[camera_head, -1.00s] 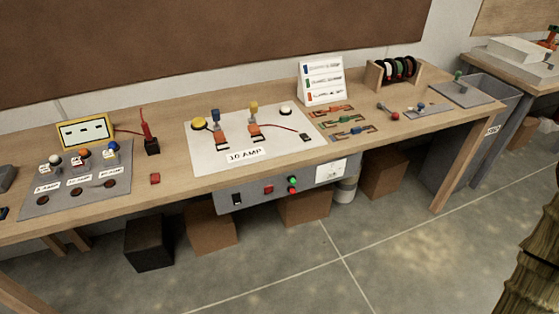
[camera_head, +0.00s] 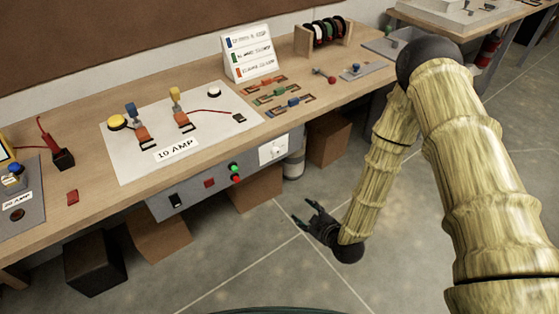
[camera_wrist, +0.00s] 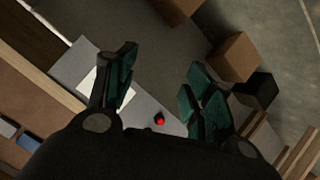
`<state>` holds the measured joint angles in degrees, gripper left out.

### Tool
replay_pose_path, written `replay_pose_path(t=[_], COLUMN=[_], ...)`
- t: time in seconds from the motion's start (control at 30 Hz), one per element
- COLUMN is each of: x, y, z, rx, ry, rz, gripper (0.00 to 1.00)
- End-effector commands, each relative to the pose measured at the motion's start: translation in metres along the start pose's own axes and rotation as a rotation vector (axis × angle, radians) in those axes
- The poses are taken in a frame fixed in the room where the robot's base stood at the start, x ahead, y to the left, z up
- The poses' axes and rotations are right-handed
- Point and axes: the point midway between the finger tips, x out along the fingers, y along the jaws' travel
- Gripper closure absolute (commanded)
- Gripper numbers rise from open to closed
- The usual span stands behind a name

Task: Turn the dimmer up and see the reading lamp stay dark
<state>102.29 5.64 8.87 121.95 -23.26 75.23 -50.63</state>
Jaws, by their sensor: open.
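My gripper (camera_head: 308,216) is open and empty, over the floor in front of the workbench (camera_head: 75,215). It is apart from the grey control box (camera_head: 215,192) under the bench edge. That box carries a black switch (camera_head: 175,201), a red square button (camera_head: 209,183), a green button (camera_head: 234,169), a red button (camera_head: 236,179) and a white plate (camera_head: 272,150). In the wrist view my open fingers (camera_wrist: 160,80) frame a grey panel with a red button (camera_wrist: 160,120). I cannot tell which part is the dimmer. No reading lamp can be made out.
A white board labelled 10 AMP (camera_head: 222,130), a label stand (camera_head: 247,53) and a spool rack (camera_head: 325,37) stand on the bench. Brown boxes (camera_head: 328,139) and a black box (camera_head: 95,268) sit underneath. The floor in front is clear.

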Motion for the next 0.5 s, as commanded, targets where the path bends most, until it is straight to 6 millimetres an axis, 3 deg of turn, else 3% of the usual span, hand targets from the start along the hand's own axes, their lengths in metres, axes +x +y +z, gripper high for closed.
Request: replay_pose_path(t=[0.03,0.1,0.2,0.3,0.5], x=[0.017,0.031,0.043,0.047,0.053], y=[0.014,0.032,0.053,0.066,0.077], z=[-0.015,-0.041,-0.069,-0.087,-0.101], rx=[-0.078,-0.186,-0.305,-0.379,-0.426], ry=[0.08,0.181,0.283,0.345,0.381], rz=[0.049,0.118,0.206,0.27,0.314], gripper=[0.48,0.48,0.48,0.48,0.48])
